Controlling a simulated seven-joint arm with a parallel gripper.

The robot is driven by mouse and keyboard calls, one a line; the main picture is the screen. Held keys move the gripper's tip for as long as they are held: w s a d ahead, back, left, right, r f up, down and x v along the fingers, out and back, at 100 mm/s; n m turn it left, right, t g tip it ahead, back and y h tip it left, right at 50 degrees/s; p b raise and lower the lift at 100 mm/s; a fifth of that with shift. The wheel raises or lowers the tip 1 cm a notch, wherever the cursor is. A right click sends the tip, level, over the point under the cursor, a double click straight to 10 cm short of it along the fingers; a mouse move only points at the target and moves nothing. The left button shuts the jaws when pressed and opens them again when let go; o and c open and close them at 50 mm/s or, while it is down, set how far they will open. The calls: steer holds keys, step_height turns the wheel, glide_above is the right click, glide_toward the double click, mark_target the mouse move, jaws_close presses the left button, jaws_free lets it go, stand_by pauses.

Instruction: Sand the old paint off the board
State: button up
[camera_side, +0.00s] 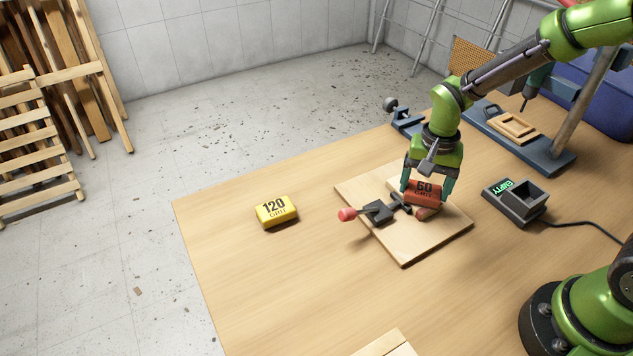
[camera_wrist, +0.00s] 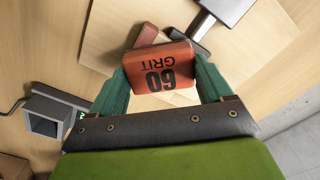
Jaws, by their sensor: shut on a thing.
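My gripper (camera_side: 426,186) is shut on the orange-red 60 grit sanding block (camera_side: 424,194), with one teal finger on each side. The block also shows between the fingers in the wrist view (camera_wrist: 160,70). It is over the board, which lies on a wooden base plate (camera_side: 404,253). A reddish painted part of the board (camera_side: 428,213) shows beside the block; it also shows in the wrist view (camera_wrist: 145,37). The block hides much of the board, and I cannot tell whether they touch. The yellow 120 grit block (camera_side: 276,211) lies on the bench to the left.
A dark toggle clamp (camera_side: 381,211) with a red handle tip (camera_side: 347,214) stands at the board's left. A grey box (camera_side: 516,201) with a green "EMPTY" label stands right, trailing a cable. A drill stand (camera_side: 520,135) is behind.

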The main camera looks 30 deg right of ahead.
steer(key=shift+s, duration=0.55)
steer(key=shift+w, duration=3.2)
step_height(320, 180, up, 8)
steer(key=shift+s+r, duration=0.1)
